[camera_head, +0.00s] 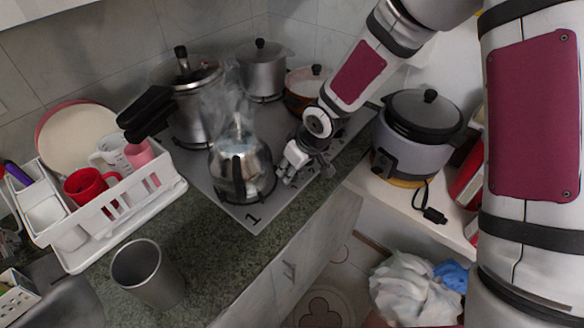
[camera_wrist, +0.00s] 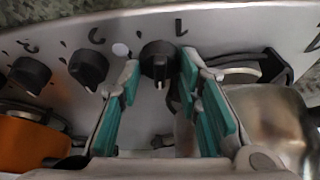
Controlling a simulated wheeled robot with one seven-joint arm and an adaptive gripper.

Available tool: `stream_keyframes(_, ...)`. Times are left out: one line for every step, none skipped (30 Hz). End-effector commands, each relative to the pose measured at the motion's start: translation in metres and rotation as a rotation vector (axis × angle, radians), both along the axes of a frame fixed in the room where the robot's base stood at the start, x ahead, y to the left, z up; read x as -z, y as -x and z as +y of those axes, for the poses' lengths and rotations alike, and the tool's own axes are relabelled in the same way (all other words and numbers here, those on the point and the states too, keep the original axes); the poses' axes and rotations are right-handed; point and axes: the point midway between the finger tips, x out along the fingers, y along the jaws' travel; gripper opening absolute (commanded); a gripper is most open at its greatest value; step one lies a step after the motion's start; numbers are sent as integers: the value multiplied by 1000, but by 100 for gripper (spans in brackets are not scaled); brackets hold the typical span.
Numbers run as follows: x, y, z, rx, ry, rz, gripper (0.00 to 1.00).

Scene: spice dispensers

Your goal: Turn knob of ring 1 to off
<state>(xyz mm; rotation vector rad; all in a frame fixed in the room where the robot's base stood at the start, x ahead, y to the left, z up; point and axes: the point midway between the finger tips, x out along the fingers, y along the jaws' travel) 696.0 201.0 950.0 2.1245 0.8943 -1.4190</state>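The stove (camera_head: 232,207) carries a kettle (camera_head: 241,165) on the front-left ring, by a printed "1" at the corner. In the wrist view a black knob (camera_wrist: 158,60) sits between my gripper's fingers (camera_wrist: 159,85), with a pale pointer toward the bottom of the picture. The fingers, with teal pads, are open, one on each side of this knob; I cannot tell if they touch it. A mark above it looks like a 1, but is hard to read. In the head view my gripper (camera_head: 306,168) is at the stove's front edge, right of the kettle, hiding the knobs.
More black knobs (camera_wrist: 88,68) (camera_wrist: 30,75) lie left in the wrist view. The kettle's handle (camera_wrist: 262,68) is close right of my fingers. A pressure cooker (camera_head: 188,110), pot (camera_head: 263,70) and orange pan (camera_head: 304,92) stand behind. A rice cooker (camera_head: 410,150) is at right.

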Motion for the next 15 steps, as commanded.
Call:
stream_keyframes(0, 0, 0, 0, 0, 0, 4)
stream_keyframes(0, 0, 0, -1, 0, 0, 4)
stream_keyframes(0, 0, 0, -6, 0, 1, 4)
stream_keyframes(0, 0, 0, -12, 0, 2, 4)
stream_keyframes(1, 0, -1, -20, 0, 3, 4)
stream_keyframes(1, 0, -1, -37, 0, 3, 4)
stream_keyframes(1, 0, -1, -49, 0, 5, 4)
stream_keyframes(1, 0, -1, -63, 0, 4, 4)
stream_keyframes(0, 0, -1, -79, -1, 4, 4)
stream_keyframes(1, 0, -1, -91, -1, 4, 4)
stream_keyframes(1, 0, -1, -101, -1, 4, 4)
stream_keyframes(1, 0, -1, -112, -2, 3, 4)
stream_keyframes(0, 0, -1, -119, -1, 3, 4)
stream_keyframes(0, 0, -1, -123, -1, 2, 4)
stream_keyframes(0, 0, -1, -126, 0, 2, 4)
